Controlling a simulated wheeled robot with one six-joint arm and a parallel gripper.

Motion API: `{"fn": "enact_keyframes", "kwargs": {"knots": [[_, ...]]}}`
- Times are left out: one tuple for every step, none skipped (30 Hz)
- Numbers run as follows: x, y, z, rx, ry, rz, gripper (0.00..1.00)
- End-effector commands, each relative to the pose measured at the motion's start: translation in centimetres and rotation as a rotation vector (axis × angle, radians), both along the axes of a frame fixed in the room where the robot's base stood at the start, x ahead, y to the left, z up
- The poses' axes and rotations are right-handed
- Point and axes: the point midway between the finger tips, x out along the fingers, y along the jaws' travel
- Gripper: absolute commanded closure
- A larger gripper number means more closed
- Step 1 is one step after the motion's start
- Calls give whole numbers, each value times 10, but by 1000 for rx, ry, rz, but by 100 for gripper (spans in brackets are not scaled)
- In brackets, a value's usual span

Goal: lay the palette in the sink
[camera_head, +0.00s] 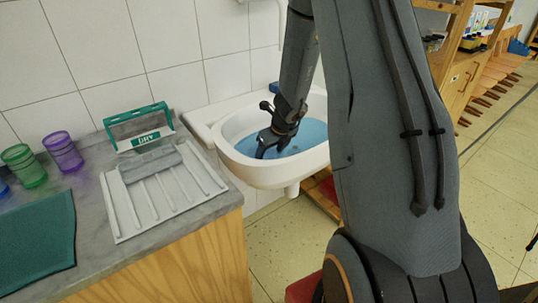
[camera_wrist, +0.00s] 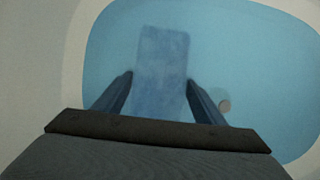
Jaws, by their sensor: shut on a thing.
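The sink (camera_head: 232,166) is a white basin on the tiled wall and holds blue water (camera_head: 312,133). My gripper (camera_head: 273,146) reaches down into the basin, with its fingertips at the water. In the wrist view, it is shut on a flat, mottled blue rectangle (camera_wrist: 163,50), which I take to be the palette. The palette lies between the two fingers and extends beyond their tips, over or in the water; its exact depth is unclear. In the head view, my arm and gripper hide the palette.
Left of the sink, a grey counter (camera_head: 95,210) carries a white ribbed drying rack (camera_head: 130,208) with a grey slab (camera_head: 150,163). A green-framed sign (camera_head: 138,125) stands behind it. Purple (camera_head: 63,150) and green (camera_head: 24,165) cups and a green mat (camera_head: 35,245) are further left.

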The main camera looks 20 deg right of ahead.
Motion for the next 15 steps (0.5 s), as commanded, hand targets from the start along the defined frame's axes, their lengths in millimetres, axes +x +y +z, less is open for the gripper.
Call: {"fn": "enact_keyframes", "kwargs": {"knots": [[0, 0, -1, 0, 0, 0, 33], [0, 0, -1, 0, 0, 0, 28], [0, 0, -1, 0, 0, 0, 21], [0, 0, -1, 0, 0, 0, 18], [0, 0, -1, 0, 0, 0, 18], [0, 0, -1, 0, 0, 0, 18], [0, 0, -1, 0, 0, 0, 18], [0, 0, -1, 0, 0, 0, 18], [0, 0, -1, 0, 0, 0, 18], [0, 0, -1, 0, 0, 0, 18], [0, 0, -1, 0, 0, 0, 18], [0, 0, 0, 0, 0, 0, 18], [0, 0, 0, 0, 0, 0, 18], [0, 0, 1, 0, 0, 0, 18], [0, 0, 2, 0, 0, 0, 18]]}}
